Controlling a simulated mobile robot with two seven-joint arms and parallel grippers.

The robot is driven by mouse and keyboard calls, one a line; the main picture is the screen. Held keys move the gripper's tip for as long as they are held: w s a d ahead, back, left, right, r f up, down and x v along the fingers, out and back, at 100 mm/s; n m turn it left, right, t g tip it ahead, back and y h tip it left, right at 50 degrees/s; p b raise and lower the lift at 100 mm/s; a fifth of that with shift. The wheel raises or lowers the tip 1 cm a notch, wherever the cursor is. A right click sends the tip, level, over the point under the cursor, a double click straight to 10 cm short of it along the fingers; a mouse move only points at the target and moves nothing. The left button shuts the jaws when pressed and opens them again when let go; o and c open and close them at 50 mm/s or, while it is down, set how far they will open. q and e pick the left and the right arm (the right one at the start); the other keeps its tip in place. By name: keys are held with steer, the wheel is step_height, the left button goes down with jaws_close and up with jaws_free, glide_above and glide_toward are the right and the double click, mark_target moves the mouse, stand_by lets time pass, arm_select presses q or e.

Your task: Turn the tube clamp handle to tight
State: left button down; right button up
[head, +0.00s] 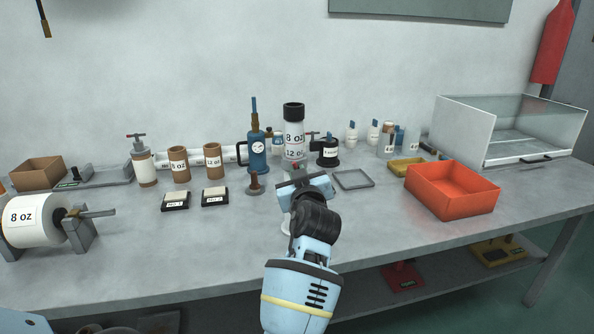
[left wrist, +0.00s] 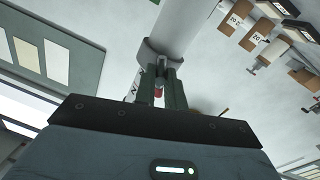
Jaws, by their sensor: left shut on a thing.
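The upright white tube (head: 293,125) with a black top and labels "8 oz" and "12 oz" stands near the middle of the bench. In the left wrist view the tube (left wrist: 190,28) rises away from me with a grey clamp collar (left wrist: 157,50) around it. My left gripper (head: 303,182) is in front of the tube's lower part and hides much of the clamp in the head view. In the left wrist view its dark fingers (left wrist: 160,88) are shut on the clamp handle, whose red part (left wrist: 158,93) shows between them. The handle's exact angle cannot be told. My right gripper is not in view.
A blue pump (head: 258,150) and brown cups (head: 179,165) stand left of the tube. A black jar (head: 328,153) and a grey square frame (head: 353,180) are on the right, then an orange bin (head: 452,190). The front of the bench (head: 185,250) is clear.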

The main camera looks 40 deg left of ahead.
arm_select(q)
steer(key=m+p, duration=0.2)
steer(key=m, duration=0.4)
steer(key=shift+r, duration=0.2)
steer(key=m+p, duration=0.1)
steer(key=m, duration=0.1)
steer(key=shift+f+m, duration=0.15)
steer(key=shift+m, duration=0.25)
steer(key=shift+f+m, duration=0.1)
steer(key=shift+m, duration=0.3)
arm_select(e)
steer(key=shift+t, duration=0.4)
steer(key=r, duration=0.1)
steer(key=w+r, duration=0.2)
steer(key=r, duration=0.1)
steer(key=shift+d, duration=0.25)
arm_select(q)
steer(key=shift+f, duration=0.15)
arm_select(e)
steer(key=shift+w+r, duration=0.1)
